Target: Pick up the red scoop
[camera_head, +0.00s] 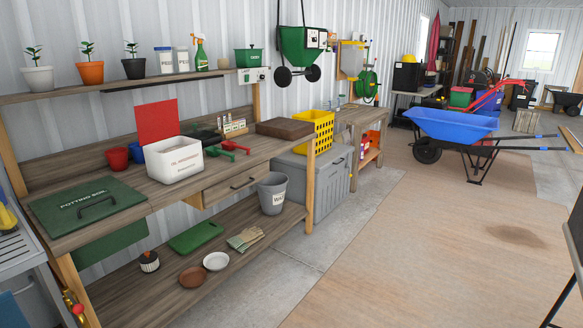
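The red scoop (236,147) lies on the wooden potting bench top (118,170), right of the white box. A green scoop (217,152) lies right beside it on the left; at this size I cannot tell whether they touch. Neither of my grippers shows in the head view.
A black tray (203,136) and brown wooden box (285,128) sit on the bench behind the scoops. Red (117,158) and blue pots stand left. A grey bucket (272,194) is on the lower shelf. A blue wheelbarrow (450,124) stands right; the floor (400,240) before the bench is clear.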

